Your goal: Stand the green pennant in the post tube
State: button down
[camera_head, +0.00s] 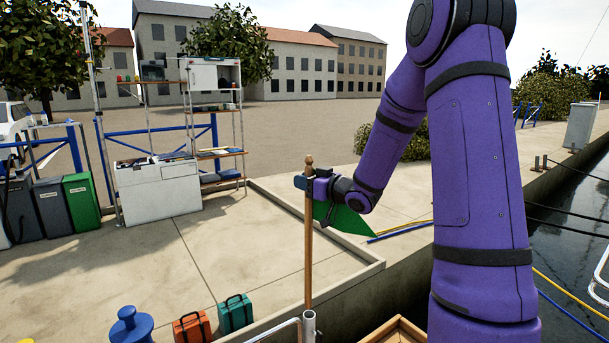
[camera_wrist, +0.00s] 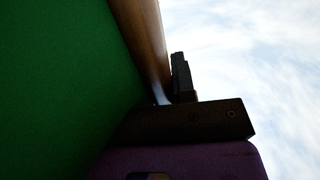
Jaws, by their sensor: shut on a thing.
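The green pennant (camera_head: 345,218) hangs from an upright wooden staff (camera_head: 308,250) with a rounded knob on top. My gripper (camera_head: 309,186) is shut on the staff near its upper end. The post tube (camera_head: 309,322) is a light metal tube at the bottom middle of the head view. The staff's lower end meets the tube's mouth in that view; I cannot tell how deep it sits inside. In the wrist view the green cloth (camera_wrist: 60,90) fills the left, the staff (camera_wrist: 145,35) runs beside it, and a dark finger (camera_wrist: 181,78) shows next to the staff.
The quay edge (camera_head: 350,282) runs behind, with water at far right.

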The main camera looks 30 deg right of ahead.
notch_tip(320, 180, down, 10)
dwell(1.2)
jog(key=shift+f, duration=0.1)
jog(key=c, duration=0.9)
grip_release()
jog(key=shift+o, duration=0.2)
jog(key=shift+s, duration=0.1)
jog(key=v, duration=1)
jog(key=shift+s, duration=0.3)
jog(key=shift+d, duration=0.15)
